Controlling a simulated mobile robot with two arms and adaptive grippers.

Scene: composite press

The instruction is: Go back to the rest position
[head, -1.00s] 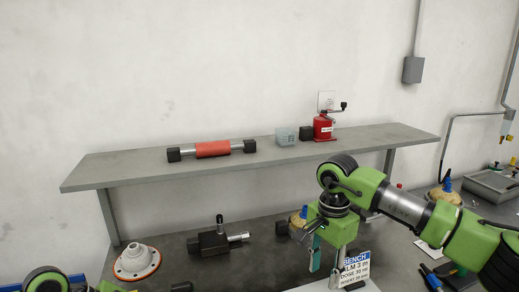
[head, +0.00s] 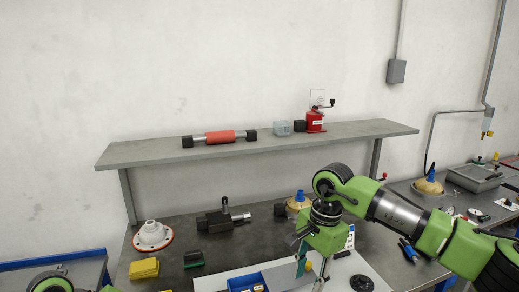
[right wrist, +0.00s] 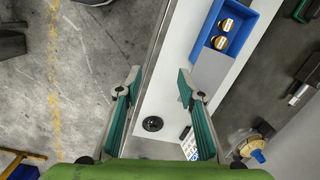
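My right gripper (right wrist: 157,85) is open and empty in the right wrist view, its two teal fingers apart above the edge of the bench. In the head view the right gripper (head: 312,262) hangs at the end of the green arm over the white board; its fingers are small there. The white board (head: 210,281) lies on the dark bench (head: 185,230). Only part of my left arm shows at the lower left of the head view; its gripper is out of the frame.
A blue tray (right wrist: 235,10) holding small jars lies on the board. The bench also bears a white flanged part (head: 152,234), a yellow block (head: 144,268), a black clamp (head: 222,219) and a gold pot (head: 298,203). A shelf (head: 150,153) runs above. Floor (right wrist: 30,90) shows beside the bench.

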